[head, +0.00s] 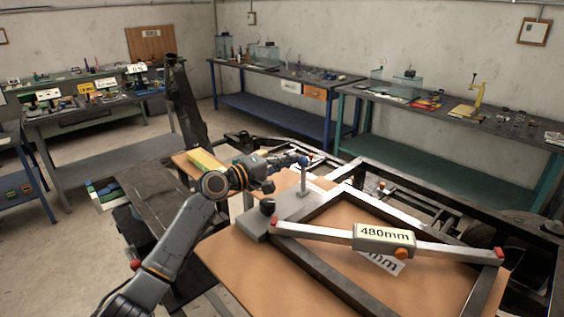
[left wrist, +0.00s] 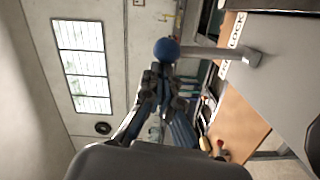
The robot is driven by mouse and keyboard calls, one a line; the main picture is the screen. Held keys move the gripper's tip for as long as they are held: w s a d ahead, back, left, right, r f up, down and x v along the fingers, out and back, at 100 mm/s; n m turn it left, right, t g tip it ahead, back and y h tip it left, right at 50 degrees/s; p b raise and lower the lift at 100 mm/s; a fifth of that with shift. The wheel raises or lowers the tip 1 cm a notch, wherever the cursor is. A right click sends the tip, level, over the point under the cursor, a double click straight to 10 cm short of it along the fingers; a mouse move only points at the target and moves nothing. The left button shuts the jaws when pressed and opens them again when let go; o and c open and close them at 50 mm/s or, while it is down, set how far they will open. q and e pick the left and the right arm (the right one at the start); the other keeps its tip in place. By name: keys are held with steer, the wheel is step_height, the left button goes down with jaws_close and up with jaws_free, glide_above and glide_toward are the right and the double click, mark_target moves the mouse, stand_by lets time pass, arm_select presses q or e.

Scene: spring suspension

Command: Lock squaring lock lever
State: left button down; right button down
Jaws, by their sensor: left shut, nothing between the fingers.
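The lock lever (head: 303,181) stands upright on a grey metal plate (head: 290,207), with a blue ball knob (head: 304,160) on top. In the left wrist view, its rod (left wrist: 205,52) runs from the plate to the blue knob (left wrist: 166,50). A white label (left wrist: 232,45) ending in "LOCK" lies beside the lever's base. My left gripper (head: 292,160) reaches in from the left, close to the knob. In the left wrist view the fingers (left wrist: 157,75) are shut and empty, right by the knob; I cannot tell whether they touch it. My right gripper is not in view.
A measuring bar marked 480mm (head: 385,239) with red ends lies across the dark frame (head: 330,277) over a brown board (head: 237,262). A yellow block (head: 203,160) sits behind my arm. Workbenches line the walls, with open floor at the left.

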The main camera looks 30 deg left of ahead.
mark_target(303, 161)
arm_select(q)
steer(key=d+m, duration=0.2)
steer(key=s+d+m, duration=0.1)
steer(key=shift+r+y, duration=0.25)
steer(key=shift+y, duration=0.05)
steer(key=shift+s+d+f+m, duration=0.1)
steer(key=shift+s+d+m, duration=0.15)
steer(key=shift+d+m, duration=0.45)
steer(key=shift+s+d+f+m, duration=0.1)
steer(key=shift+s+d+m, duration=0.1)
steer(key=shift+d+m, duration=0.5)
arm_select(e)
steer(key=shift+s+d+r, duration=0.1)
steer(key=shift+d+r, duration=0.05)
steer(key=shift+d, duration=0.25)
arm_select(q)
steer(key=shift+a, duration=0.15)
